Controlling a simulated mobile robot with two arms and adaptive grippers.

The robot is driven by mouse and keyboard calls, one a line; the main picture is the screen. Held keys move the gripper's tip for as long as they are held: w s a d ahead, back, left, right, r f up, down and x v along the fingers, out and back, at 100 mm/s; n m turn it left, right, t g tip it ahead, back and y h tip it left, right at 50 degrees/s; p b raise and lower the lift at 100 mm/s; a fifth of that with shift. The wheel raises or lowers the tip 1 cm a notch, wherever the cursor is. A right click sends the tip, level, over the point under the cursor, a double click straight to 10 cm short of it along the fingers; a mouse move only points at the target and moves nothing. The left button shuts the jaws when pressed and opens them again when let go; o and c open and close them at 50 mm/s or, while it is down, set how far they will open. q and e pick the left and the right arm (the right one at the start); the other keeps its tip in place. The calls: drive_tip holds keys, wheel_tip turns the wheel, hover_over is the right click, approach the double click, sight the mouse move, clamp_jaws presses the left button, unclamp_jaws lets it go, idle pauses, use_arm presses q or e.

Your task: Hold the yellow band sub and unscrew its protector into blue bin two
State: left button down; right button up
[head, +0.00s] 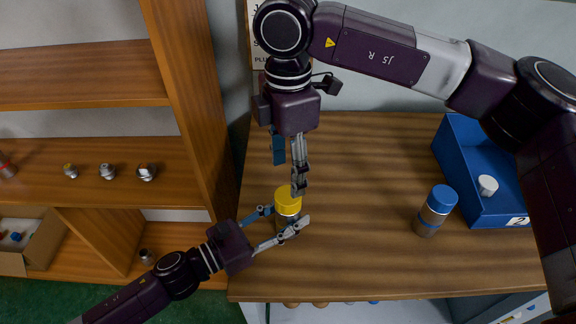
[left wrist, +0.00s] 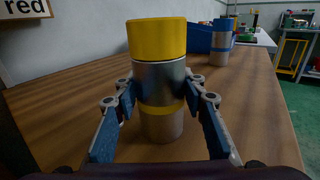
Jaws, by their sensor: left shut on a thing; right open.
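The yellow band sub (head: 282,220) stands upright on the wooden table. It is a metal cylinder with a yellow band low on its body (left wrist: 160,85) and a yellow protector (head: 288,200) on top, also seen in the left wrist view (left wrist: 157,40). My left gripper (head: 288,216) is shut on the metal body, one finger on each side, below the protector. My right gripper (head: 289,176) is open and empty, pointing down just above the protector, apart from it as far as I can tell. Blue bin two (head: 461,175), marked 2, stands on the right side of the table.
A blue-capped sub (head: 435,212) stands left of the bin. A white cap (head: 487,185) lies inside the bin. A wooden shelf (head: 80,190) with several metal fittings stands at left. The table between the held sub and the blue-capped one is clear.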

sight(288, 195)
drive_tip(key=shift+f, duration=4)
drive_tip(key=shift+c, duration=0.2)
